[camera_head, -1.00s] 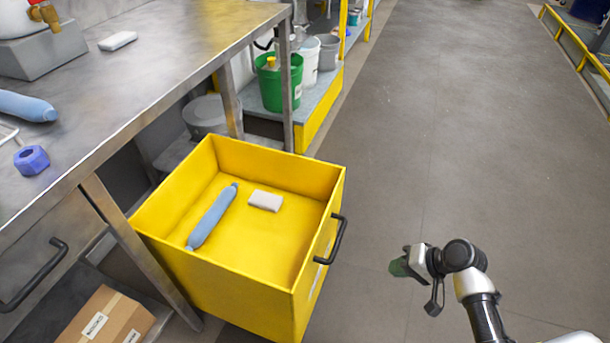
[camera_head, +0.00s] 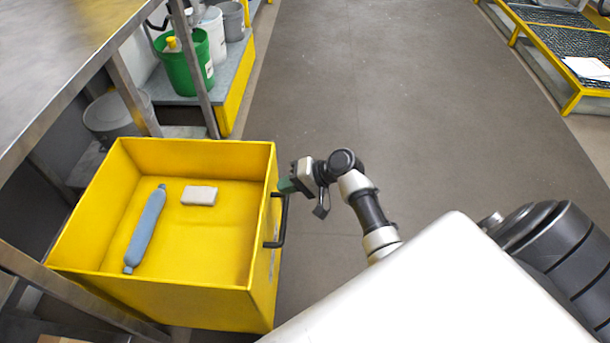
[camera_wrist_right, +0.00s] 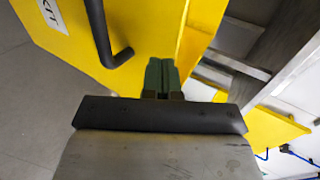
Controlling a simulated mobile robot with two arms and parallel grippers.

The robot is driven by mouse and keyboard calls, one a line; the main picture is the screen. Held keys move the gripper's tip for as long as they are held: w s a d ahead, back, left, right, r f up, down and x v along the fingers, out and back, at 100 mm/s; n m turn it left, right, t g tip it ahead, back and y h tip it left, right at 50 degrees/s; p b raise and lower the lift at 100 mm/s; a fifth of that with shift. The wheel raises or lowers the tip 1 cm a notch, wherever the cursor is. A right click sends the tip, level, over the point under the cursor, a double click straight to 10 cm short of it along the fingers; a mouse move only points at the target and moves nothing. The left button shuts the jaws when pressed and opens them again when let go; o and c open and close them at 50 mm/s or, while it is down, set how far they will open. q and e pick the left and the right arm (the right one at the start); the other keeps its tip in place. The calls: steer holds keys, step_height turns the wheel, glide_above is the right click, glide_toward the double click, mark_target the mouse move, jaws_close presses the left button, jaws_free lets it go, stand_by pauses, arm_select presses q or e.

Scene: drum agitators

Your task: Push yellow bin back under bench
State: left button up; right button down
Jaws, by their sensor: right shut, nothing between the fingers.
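The yellow bin (camera_head: 200,300) sticks out from the metal bench (camera_head: 75,45) toward the aisle. A blue cylinder (camera_head: 146,228) and a pale block (camera_head: 199,195) lie inside it. Its black handle (camera_head: 276,222) is on the front face, on the right. My right gripper (camera_head: 284,187) is shut and empty, with green fingertips close to the front face by the far end of the handle. In the right wrist view the shut fingertips (camera_wrist_right: 161,74) point at the yellow face, beside the handle (camera_wrist_right: 104,35); contact cannot be told. My left gripper is not in view.
A green bucket (camera_head: 184,68) and pale buckets stand on a yellow-edged platform (camera_head: 232,95) beyond the bin. A grey bucket (camera_head: 112,118) is under the bench. The aisle floor (camera_head: 370,70) is clear. A yellow-framed rack (camera_head: 572,100) stands at the far right.

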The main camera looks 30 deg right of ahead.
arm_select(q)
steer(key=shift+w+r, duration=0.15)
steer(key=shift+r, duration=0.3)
arm_select(e)
steer(key=shift+w+a, duration=0.7)
steer(key=shift+a, duration=0.2)
